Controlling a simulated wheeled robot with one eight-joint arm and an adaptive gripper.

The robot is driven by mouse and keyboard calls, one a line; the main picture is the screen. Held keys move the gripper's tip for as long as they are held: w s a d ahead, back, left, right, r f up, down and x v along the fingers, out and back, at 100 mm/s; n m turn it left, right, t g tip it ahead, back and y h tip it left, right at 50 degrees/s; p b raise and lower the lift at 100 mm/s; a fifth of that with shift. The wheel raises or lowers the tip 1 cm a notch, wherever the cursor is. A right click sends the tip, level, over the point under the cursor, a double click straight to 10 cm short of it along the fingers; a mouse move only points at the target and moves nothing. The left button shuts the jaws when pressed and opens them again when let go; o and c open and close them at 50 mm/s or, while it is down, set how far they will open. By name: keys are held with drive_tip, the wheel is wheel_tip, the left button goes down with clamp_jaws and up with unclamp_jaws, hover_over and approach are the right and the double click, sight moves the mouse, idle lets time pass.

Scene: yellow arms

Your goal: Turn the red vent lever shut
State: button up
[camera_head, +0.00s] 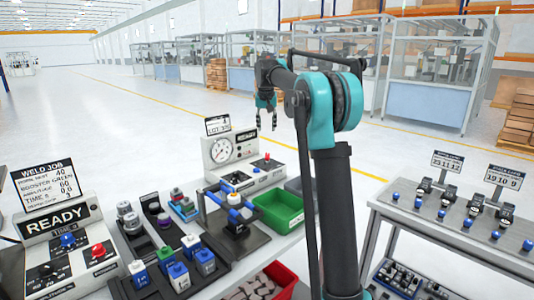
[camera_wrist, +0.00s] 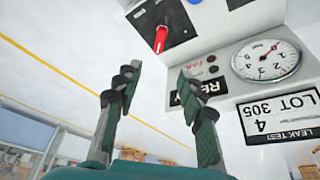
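The red vent lever (camera_head: 267,157) is a small handle on the right part of the white leak tester (camera_head: 222,172). In the wrist view, which looks upside down, the red lever (camera_wrist: 160,39) stands above and beyond the fingertips, roughly upright in the picture. My gripper (camera_head: 266,116) hangs above and behind the tester in the head view, fingers pointing down. In the wrist view my gripper (camera_wrist: 158,78) is open and empty, its two dark green fingers well apart. It does not touch the lever.
The tester carries a round gauge (camera_wrist: 266,60) and a LOT 305 sign (camera_wrist: 283,117). In front stand a blue-handled clamp fixture (camera_head: 236,215) and a green bin (camera_head: 279,208). A READY box (camera_head: 54,220) is at left. A second bench (camera_head: 447,238) is at right. Air around the gripper looks clear.

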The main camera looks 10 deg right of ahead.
sight(267, 155)
drive_tip(key=x, duration=1.7)
drive_tip(key=shift+s, duration=0.15)
clamp_jaws()
